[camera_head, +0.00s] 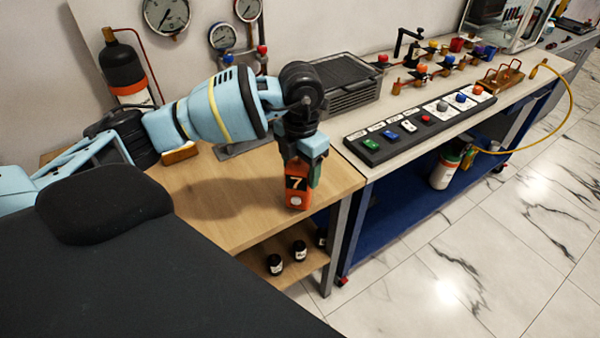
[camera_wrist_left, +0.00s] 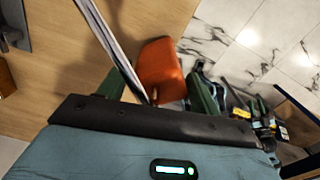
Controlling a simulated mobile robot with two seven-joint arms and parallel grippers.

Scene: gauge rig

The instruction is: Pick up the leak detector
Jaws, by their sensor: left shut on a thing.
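The leak detector looks like the small orange handheld unit (camera_head: 297,192) with a dark display showing a 7, upright near the right front edge of the wooden table (camera_head: 225,200). My left gripper (camera_head: 303,170) points down over it and is shut on its upper part. I cannot tell whether its base touches the table. In the left wrist view the orange body (camera_wrist_left: 160,68) shows between the green fingers (camera_wrist_left: 155,92), with a thin metallic rod (camera_wrist_left: 108,48) beside it. The fingers hide part of the unit. My right gripper is not in view.
A black button panel (camera_head: 420,125) lies on the adjoining bench to the right. A grey ribbed box (camera_head: 345,85) stands behind my gripper. Gauges (camera_head: 167,14) and a dark cylinder (camera_head: 122,65) are at the back left. Small black bottles (camera_head: 275,264) stand on the shelf below.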

